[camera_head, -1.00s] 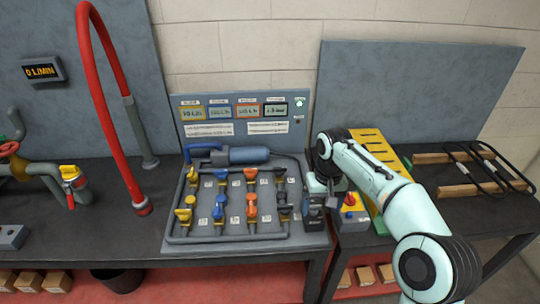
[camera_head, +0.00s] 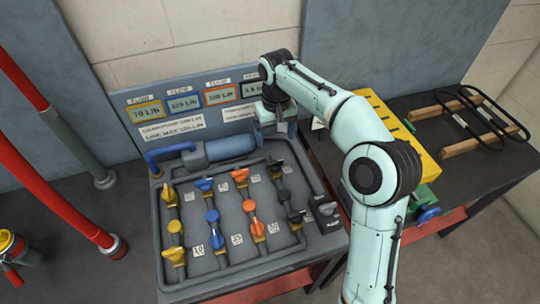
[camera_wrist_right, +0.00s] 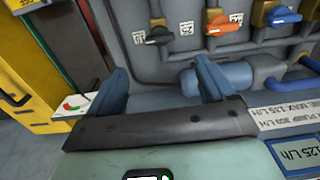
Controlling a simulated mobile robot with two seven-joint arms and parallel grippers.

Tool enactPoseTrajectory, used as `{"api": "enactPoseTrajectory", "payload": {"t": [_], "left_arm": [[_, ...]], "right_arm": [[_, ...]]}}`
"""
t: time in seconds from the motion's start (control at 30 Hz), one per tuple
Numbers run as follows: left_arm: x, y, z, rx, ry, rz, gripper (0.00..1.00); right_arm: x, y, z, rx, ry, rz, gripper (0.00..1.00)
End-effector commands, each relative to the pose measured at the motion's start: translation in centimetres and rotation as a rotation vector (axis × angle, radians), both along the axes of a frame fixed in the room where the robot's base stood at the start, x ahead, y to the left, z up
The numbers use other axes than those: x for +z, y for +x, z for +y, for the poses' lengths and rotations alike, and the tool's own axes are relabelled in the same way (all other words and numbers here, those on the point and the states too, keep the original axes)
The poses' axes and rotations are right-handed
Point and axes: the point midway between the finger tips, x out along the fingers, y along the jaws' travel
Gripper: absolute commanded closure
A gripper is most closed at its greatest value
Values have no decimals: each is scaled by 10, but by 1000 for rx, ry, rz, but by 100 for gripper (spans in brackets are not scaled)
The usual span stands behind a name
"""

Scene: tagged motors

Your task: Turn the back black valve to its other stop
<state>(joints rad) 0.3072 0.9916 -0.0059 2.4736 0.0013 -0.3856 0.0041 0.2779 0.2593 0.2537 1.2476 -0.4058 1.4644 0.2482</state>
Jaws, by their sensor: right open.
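The back black valve (camera_head: 275,168) is at the back of the rightmost column on the grey pipe board (camera_head: 240,265). In the right wrist view its dark handle (camera_wrist_right: 158,35) lies roughly across its pipe, beyond the fingers. My right gripper (camera_head: 279,124) is above the board's back right part, behind the valve and apart from it. In the right wrist view its two blue-grey fingers (camera_wrist_right: 163,82) stand wide apart with nothing held between them. The arm hides part of the board's back right corner. My left gripper is out of view.
Orange (camera_head: 240,177), blue (camera_head: 204,185) and yellow (camera_head: 168,193) valves stand left of the black one. More valves sit nearer the front. A blue-grey cylinder (camera_head: 231,147) and a display panel (camera_head: 187,117) are behind them. A yellow panel (camera_head: 415,130) is at right.

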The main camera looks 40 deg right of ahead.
Motion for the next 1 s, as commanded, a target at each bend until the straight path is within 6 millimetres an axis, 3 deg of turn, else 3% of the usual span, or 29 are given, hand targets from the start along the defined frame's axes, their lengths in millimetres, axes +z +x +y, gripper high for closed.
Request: {"api": "enactPoseTrajectory", "payload": {"t": [0.3, 0.5, 0.7, 1.0], "left_arm": [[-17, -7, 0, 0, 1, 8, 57], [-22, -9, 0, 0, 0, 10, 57], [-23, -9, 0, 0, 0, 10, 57], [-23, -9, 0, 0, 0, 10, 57]], "right_arm": [[-70, -1, 0, 1, 2, 7, 17], [-103, -1, 0, 0, 1, 4, 17], [-119, 0, 0, 1, 2, 2, 17], [-121, 0, 0, 1, 1, 1, 17]]}}
